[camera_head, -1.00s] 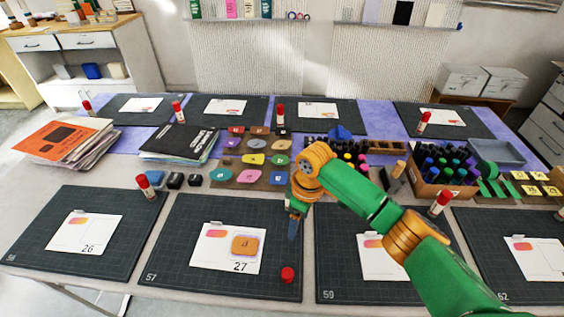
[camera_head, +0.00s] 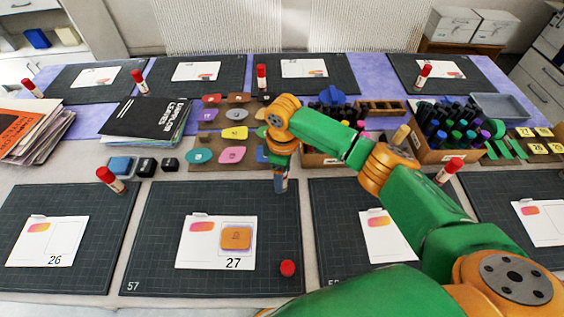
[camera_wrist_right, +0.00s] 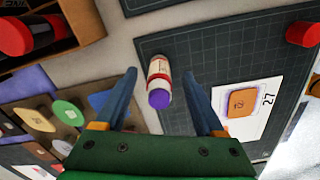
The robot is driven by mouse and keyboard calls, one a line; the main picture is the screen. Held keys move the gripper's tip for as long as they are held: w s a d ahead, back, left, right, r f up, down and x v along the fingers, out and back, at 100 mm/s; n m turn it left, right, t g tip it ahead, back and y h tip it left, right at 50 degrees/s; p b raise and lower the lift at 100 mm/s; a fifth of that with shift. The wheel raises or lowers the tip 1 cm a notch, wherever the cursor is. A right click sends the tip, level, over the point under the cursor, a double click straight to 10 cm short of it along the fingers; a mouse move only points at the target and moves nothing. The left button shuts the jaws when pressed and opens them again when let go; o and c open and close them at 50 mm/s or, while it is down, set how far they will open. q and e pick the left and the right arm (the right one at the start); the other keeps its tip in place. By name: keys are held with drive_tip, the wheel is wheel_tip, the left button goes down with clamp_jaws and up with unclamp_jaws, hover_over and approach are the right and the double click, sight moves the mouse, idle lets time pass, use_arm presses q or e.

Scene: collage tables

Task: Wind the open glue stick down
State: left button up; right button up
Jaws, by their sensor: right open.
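The open glue stick (camera_wrist_right: 158,82) shows in the right wrist view, with a white and red body and a bare purple end facing the camera. It appears between the fingertips of my right gripper (camera_wrist_right: 160,74), with a gap on both sides. The gripper is open and holds nothing. In the head view my right gripper (camera_head: 281,184) points down at the back right edge of mat 57, and the glue stick is hidden there. A loose red cap (camera_head: 287,268) lies on the mat's front right part. It also shows in the right wrist view (camera_wrist_right: 303,33). My left gripper is not in view.
Card 27 (camera_head: 190,255) with an orange piece (camera_head: 236,238) lies on mat 57 (camera_head: 160,215). A stamp board (camera_head: 217,135) and a bottle crate (camera_head: 432,155) stand behind.

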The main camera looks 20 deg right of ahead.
drive_tip(key=shift+f, duration=0.9)
clamp_jaws()
